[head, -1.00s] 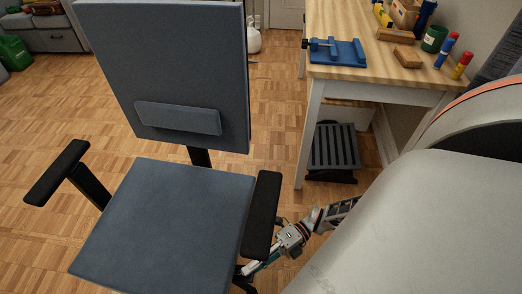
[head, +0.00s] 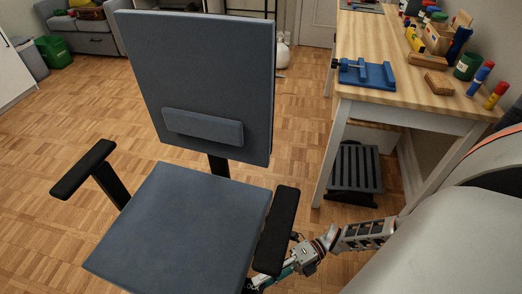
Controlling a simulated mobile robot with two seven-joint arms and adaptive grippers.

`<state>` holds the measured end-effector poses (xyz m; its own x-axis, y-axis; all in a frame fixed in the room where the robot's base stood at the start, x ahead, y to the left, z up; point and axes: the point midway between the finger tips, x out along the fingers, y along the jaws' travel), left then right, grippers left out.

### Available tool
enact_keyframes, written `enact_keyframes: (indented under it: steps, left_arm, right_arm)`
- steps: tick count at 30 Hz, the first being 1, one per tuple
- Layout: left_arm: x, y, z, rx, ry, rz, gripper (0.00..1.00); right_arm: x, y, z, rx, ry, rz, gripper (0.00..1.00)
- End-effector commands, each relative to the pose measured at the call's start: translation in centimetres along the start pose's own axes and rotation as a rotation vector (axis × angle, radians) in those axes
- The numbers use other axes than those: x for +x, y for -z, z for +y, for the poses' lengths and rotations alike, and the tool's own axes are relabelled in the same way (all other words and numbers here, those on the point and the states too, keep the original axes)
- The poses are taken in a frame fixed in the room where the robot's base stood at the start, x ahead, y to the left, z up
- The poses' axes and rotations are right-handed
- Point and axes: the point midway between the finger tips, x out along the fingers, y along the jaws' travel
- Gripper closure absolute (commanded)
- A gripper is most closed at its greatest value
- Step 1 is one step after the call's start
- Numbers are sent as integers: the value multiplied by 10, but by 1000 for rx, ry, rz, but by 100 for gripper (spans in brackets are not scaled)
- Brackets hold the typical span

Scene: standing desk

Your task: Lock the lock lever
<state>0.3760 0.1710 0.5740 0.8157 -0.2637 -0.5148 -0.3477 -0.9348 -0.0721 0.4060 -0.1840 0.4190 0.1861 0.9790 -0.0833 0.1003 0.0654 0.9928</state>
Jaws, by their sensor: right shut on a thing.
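A blue-grey office chair (head: 185,225) stands at the left centre, with black armrests. My right gripper (head: 262,283) reaches in low at the right side of the seat, under the right armrest (head: 276,230). Its fingers are mostly hidden by the armrest and the seat edge. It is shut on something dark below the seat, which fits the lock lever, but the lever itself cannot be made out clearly. My left gripper is not in view.
A wooden desk (head: 385,75) with white legs stands at the right, holding a blue vise (head: 366,73) and several small items. A slatted footrest (head: 355,170) lies under it. A grey sofa (head: 95,35) is at the back left. The parquet floor left of the chair is clear.

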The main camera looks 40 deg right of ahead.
Motion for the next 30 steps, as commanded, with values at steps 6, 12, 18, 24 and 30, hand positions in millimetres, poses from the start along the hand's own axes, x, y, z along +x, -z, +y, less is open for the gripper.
enact_keyframes:
  steps: [6,12,18,24,30]
  left_arm:
    - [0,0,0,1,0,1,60]
    - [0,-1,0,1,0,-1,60]
    - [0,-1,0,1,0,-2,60]
    - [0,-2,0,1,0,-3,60]
    - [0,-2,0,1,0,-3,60]
  right_arm:
    - [-42,-3,3,-2,-2,-4,75]
    - [-81,-2,1,-1,1,-2,75]
    - [-104,0,0,0,1,1,75]
    - [-110,0,0,-1,0,2,75]
    - [-110,1,0,0,1,2,75]
